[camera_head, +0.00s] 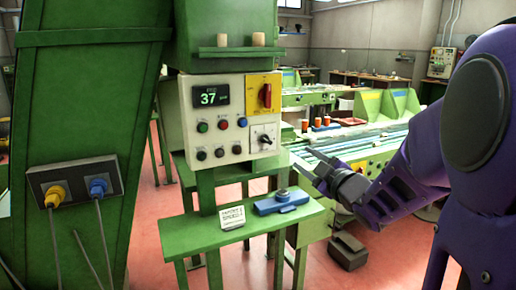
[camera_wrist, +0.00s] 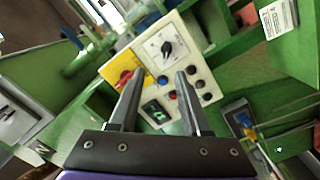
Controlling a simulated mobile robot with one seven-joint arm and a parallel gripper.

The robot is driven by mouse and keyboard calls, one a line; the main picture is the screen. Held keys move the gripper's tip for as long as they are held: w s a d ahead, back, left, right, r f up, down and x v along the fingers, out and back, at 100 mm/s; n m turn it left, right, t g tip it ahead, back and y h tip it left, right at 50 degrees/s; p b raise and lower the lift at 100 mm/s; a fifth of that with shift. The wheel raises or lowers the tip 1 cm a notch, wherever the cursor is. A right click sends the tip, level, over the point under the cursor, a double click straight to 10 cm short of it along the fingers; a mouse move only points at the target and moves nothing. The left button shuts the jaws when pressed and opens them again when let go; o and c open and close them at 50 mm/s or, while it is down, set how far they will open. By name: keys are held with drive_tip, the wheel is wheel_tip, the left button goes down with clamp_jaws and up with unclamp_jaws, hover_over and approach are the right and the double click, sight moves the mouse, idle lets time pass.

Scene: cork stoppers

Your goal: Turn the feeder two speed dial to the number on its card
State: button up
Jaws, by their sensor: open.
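The black dial (camera_head: 264,139) sits on a white marked plate at the lower right of the control panel (camera_head: 203,148). In the wrist view the dial (camera_wrist: 167,48) lies just beyond the fingertips, between their lines; its scale numbers are too small to read. A white card (camera_head: 232,217) stands on the green shelf below the panel; it also shows in the wrist view (camera_wrist: 277,18), and its print is not legible. My gripper (camera_head: 308,172) is open and empty, right of and below the dial in the head view, apart from it. It fills the lower wrist view (camera_wrist: 159,74).
A red rotary switch (camera_head: 266,95) on yellow sits above the dial. A display (camera_head: 209,96) reads 37, with several buttons below. A blue device (camera_head: 283,202) lies on the green shelf (camera_head: 187,235). A conveyor (camera_head: 355,140) runs behind.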

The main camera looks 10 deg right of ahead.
drive_tip(key=a, duration=0.1)
approach(268, 141)
drive_tip(key=shift+n+y, duration=0.3)
drive_tip(key=x, duration=0.8)
drive_tip(key=shift+w, duration=0.15)
drive_tip(key=shift+d, duration=0.1)
clamp_jaws()
